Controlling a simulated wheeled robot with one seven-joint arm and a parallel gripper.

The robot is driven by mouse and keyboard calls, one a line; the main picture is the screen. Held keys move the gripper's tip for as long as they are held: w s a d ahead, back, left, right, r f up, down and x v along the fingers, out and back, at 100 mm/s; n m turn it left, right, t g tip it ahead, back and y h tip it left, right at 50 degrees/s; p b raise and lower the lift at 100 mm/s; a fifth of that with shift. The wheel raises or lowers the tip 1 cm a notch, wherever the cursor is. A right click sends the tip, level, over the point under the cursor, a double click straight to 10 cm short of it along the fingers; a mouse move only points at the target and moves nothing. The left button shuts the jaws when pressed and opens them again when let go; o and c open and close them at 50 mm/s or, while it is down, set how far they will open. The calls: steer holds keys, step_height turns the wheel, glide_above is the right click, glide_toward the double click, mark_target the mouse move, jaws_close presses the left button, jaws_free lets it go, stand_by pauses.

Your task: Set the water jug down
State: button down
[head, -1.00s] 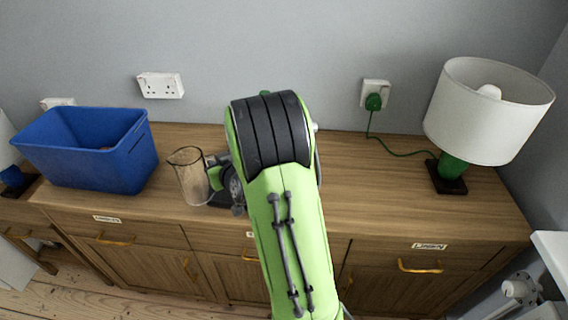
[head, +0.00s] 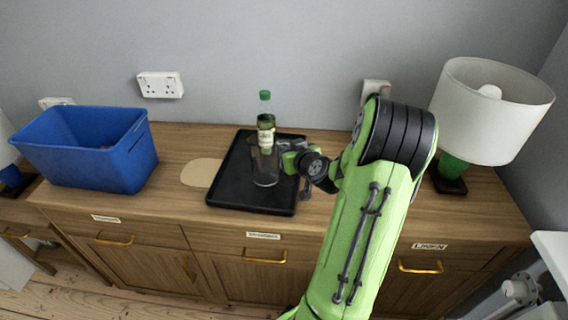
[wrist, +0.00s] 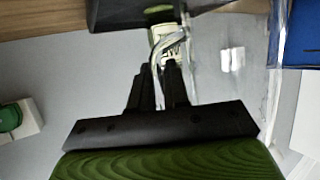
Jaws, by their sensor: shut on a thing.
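The clear water jug (head: 265,172) is in my gripper, over the black tray (head: 227,190); I cannot tell whether its base touches the tray. My gripper (head: 284,160) comes from the right. In the wrist view its fingers (wrist: 162,85) are shut on the jug's curved handle (wrist: 160,50), with the clear jug body (wrist: 232,65) beyond. The jug looks upright in the head view. A green bottle (head: 265,122) with a green cap and pale label stands directly behind the jug, and its lower part shows only through the glass.
A tan oval mat (head: 201,173) lies bare left of the tray. A blue bin (head: 100,165) stands further left. A lamp (head: 488,110) with a green base stands at the right. The sideboard (head: 150,205) has bare wood along its front.

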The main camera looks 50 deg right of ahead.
steer(key=shift+f+b, duration=0.35)
steer(key=shift+f, duration=1.15)
steer(key=shift+f, duration=0.15)
steer(key=c, duration=1.1)
jaws_free()
